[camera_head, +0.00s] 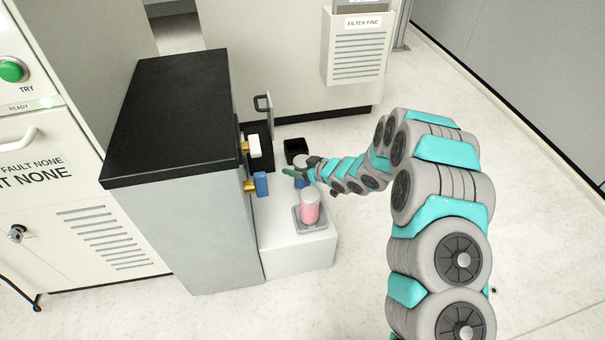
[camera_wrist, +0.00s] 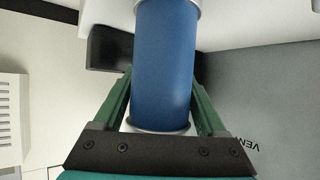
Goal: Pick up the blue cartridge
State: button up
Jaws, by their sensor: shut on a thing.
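The blue cartridge (camera_wrist: 165,60) is a blue cylinder with light end caps. In the wrist view it stands between the two green fingers of my gripper (camera_wrist: 163,100), which is shut on it. In the head view my gripper (camera_head: 296,173) is at the end of the teal and grey arm, over the white ledge.
A pink cartridge (camera_head: 310,208) stands in a grey tray (camera_head: 297,220) on the white ledge (camera_head: 295,252). A black open box (camera_head: 296,146) is behind. A black-topped cabinet (camera_head: 175,110) stands left, with a white-handled valve (camera_head: 254,146) and a blue-handled valve (camera_head: 261,184) on its side.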

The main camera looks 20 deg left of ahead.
grip_shut()
jog(key=shift+r, duration=0.1)
